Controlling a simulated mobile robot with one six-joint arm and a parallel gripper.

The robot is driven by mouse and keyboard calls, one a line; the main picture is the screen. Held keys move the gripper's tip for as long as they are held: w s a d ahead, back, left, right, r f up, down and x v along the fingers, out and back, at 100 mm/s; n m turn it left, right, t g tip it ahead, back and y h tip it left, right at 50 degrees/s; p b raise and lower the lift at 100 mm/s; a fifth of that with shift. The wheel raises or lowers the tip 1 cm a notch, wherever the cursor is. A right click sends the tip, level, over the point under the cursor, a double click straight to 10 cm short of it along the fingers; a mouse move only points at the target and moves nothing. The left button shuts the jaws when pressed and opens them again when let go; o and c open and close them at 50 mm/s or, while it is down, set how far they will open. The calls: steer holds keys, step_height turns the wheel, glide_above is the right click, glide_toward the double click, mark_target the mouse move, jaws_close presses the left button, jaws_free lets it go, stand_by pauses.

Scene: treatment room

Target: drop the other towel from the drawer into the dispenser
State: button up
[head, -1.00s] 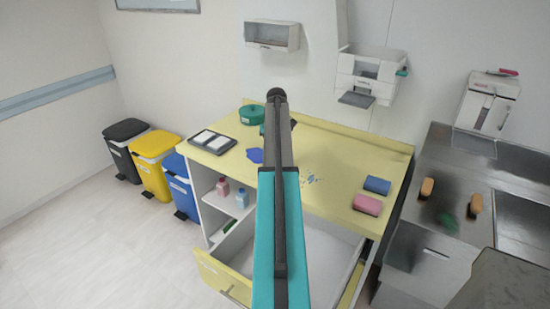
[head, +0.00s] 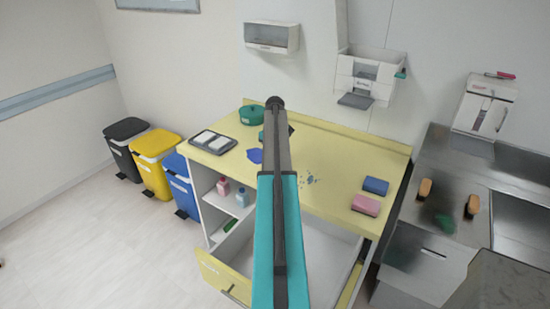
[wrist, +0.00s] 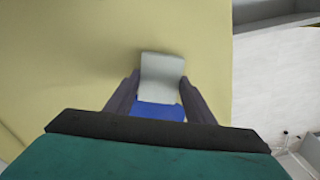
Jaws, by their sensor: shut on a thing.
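In the wrist view my gripper (wrist: 160,88) is shut on a folded towel (wrist: 162,72), pale grey-white at its far end and blue between the fingers. The towel is over a yellow surface. In the head view my arm hides most of the gripper and the towel. The open drawer (head: 222,277) of the yellow-topped cabinet has a pale inside; I see no towel in its visible part. A white wall dispenser (head: 372,69) with a grey ledge hangs at the back; another white wall box (head: 271,37) hangs left of it. I cannot tell which is meant.
Bins (head: 157,152) stand left. A steel counter (head: 425,255) stands right.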

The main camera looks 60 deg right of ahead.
steer(key=shift+f, duration=0.15)
steer(key=shift+f, duration=0.2)
steer(key=o, duration=1)
steer(key=shift+r, duration=0.15)
steer(key=shift+r+b, duration=1.55)
steer(key=shift+r, duration=4.5)
